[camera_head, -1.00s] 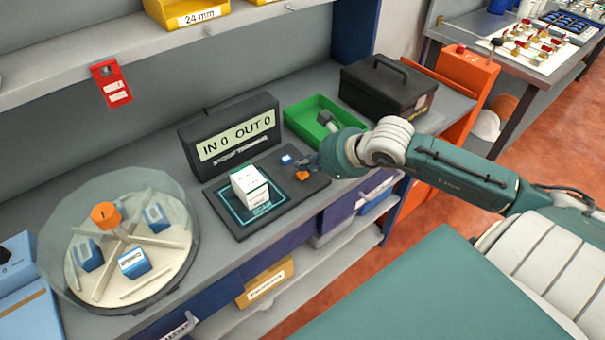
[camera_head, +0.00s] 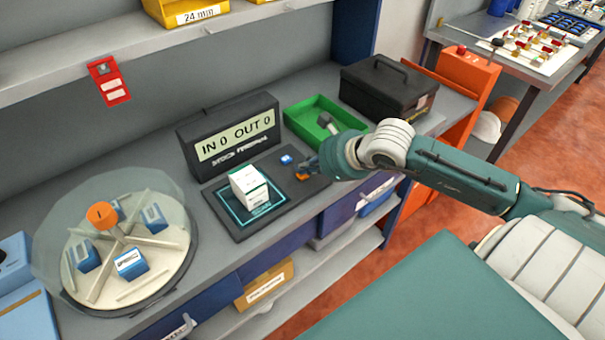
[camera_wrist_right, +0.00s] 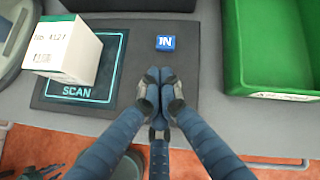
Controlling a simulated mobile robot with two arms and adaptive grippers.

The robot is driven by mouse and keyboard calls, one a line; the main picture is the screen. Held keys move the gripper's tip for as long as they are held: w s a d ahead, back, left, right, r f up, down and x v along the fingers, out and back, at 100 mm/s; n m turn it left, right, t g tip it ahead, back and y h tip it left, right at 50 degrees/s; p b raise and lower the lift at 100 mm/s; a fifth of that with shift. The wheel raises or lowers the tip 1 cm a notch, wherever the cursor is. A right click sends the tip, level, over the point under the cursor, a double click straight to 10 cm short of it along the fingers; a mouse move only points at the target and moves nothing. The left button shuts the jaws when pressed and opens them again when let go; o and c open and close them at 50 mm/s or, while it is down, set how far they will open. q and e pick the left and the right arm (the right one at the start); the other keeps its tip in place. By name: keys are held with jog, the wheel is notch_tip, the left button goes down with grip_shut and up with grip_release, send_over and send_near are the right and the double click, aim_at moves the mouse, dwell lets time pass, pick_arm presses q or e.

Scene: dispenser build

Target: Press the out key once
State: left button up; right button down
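The orange out key (camera_head: 302,177) is on the dark pad, beside the blue IN key (camera_head: 286,160). The IN key also shows in the right wrist view (camera_wrist_right: 165,43). My right gripper (camera_head: 307,168) is right at the out key, pointing down. In the wrist view its fingers (camera_wrist_right: 160,88) are together with nothing between them, and they hide the out key. I cannot tell whether the fingertips touch it. The display (camera_head: 224,137) behind the pad reads IN 0 OUT 0.
A white carton (camera_head: 248,187) stands on the pad's scan square. A green bin (camera_head: 298,122) and black case (camera_head: 388,90) stand right of the display. A round carousel (camera_head: 155,268) with blue boxes and a clear cover is at left. The shelf (camera_head: 100,62) overhangs the back.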

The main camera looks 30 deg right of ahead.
aim_at(305, 176)
jog(key=shift+f+b, duration=0.35)
jog(key=shift+r, duration=0.15)
dwell(0.5)
jog(key=shift+r+p, duration=0.4)
jog(key=shift+r, duration=0.4)
jog(key=shift+r+p, duration=1.2)
jog(key=shift+r, duration=1.3)
